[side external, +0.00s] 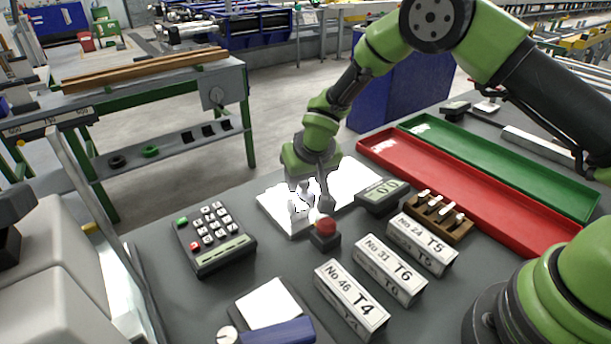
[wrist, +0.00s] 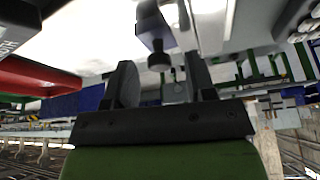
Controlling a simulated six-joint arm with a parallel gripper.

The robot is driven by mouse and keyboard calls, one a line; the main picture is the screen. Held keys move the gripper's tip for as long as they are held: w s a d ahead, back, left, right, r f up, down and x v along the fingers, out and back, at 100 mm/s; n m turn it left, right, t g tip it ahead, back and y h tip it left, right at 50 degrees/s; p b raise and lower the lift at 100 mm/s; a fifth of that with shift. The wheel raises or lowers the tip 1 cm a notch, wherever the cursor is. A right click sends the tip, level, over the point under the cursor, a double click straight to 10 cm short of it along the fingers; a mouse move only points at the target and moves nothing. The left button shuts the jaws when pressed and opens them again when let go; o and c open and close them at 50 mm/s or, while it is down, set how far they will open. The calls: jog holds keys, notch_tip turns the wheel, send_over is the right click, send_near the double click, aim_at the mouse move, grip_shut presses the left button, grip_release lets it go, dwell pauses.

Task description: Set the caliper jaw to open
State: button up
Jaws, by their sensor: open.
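My gripper (side external: 313,197) points down over a white sheet (side external: 350,180) in the side external view. Its fingers stand apart in the wrist view (wrist: 158,68). A dark blue-grey part with a round black knob (wrist: 159,61) shows between and beyond the fingers; I cannot tell whether they touch it. Pale, jagged-edged shapes around the fingers in the side view are hard to separate from the sheet. I cannot clearly make out the caliper or its jaw. A dark digital readout box (side external: 378,198) stands right of my gripper.
A red button (side external: 325,226) on a dark block stands close in front of my gripper. A keypad box (side external: 215,238) is left. Labelled blocks T4 (side external: 352,300), T6 (side external: 390,268) and T5 (side external: 422,243) are in front. A red tray (side external: 470,195) and green tray (side external: 500,165) lie right.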

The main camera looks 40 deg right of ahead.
grip_shut()
jog(key=d, duration=0.9)
grip_release()
jog(key=shift+r, duration=0.1)
jog(key=v, duration=0.9)
jog(key=shift+s+r, duration=0.15)
jog(key=shift+r, duration=0.2)
